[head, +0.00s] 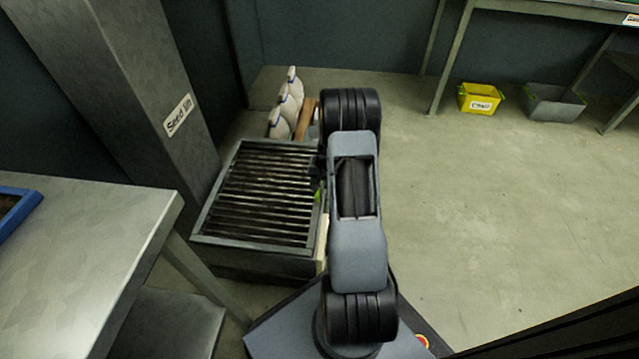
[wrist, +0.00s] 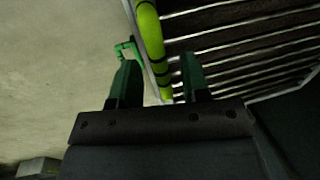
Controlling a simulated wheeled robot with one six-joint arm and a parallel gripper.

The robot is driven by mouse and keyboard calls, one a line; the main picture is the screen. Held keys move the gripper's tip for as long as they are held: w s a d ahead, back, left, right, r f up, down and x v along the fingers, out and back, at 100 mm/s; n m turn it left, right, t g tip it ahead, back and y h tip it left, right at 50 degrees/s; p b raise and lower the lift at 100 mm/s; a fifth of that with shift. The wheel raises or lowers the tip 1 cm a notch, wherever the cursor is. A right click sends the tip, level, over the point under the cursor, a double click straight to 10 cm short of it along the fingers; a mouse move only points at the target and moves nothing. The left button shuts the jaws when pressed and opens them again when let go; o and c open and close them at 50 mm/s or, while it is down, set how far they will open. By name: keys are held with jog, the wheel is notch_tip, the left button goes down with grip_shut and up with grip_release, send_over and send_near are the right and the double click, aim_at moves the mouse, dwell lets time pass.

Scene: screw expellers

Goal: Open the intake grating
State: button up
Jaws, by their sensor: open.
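The intake grating (head: 265,195) is a square frame of dark parallel bars on a low box, lying flat and closed in the head view. Its bars also fill the upper right of the wrist view (wrist: 240,42). A yellow-green handle bar with dark bands (wrist: 150,38) runs along the grating's edge; only a bit of green (head: 318,194) shows beside my arm in the head view. My gripper (wrist: 159,62) is open, its two green fingers appearing on either side of the handle. Whether they touch it, I cannot tell. My arm mostly hides the gripper in the head view.
The seed lift column (head: 150,90) stands left of the grating, and a metal table (head: 90,245) is at the left front. White sacks (head: 286,105) stand behind. A yellow bin (head: 480,98) and grey bin (head: 553,103) sit far right. The floor at right is clear.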

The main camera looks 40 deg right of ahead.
jog(key=shift+c, duration=0.3)
grip_shut()
dwell(0.4)
